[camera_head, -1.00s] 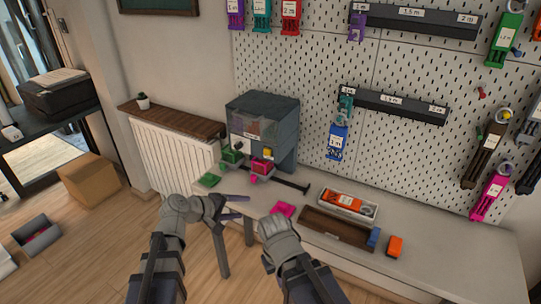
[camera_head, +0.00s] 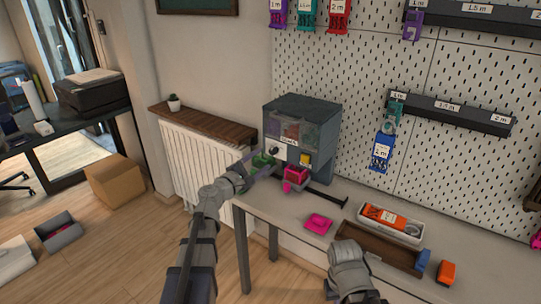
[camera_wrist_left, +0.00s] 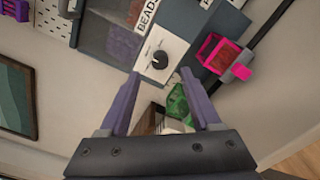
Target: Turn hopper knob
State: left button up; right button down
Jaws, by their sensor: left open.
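The hopper is a grey box (camera_head: 318,112) with clear windows, standing at the left end of the bench against the wall. Its black knob (camera_wrist_left: 160,60) sits on a white dial plate below the "BEADS" label in the left wrist view. My left gripper (camera_wrist_left: 160,76) is open, its two purple fingers pointing at the dial plate with the knob just ahead, between and slightly beyond the tips. The fingers appear apart from the knob. In the head view the left gripper reaches the hopper's front left. My right gripper's arm (camera_head: 350,272) is low at the bench's front edge; its jaws are hidden.
A green cup (camera_wrist_left: 177,102) and a magenta cup (camera_wrist_left: 218,55) are under the hopper's front. A magenta piece (camera_head: 318,223) lies on the bench. A white tray (camera_head: 402,233), a brown tray (camera_head: 362,243) and orange and blue blocks stand to the right.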

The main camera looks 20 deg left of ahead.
aim_at(272, 152)
pick_arm(q)
jog(key=x, duration=0.5)
jog(key=shift+w+d, duration=0.1)
jog(key=shift+w, duration=0.15)
grip_shut()
dwell(0.4)
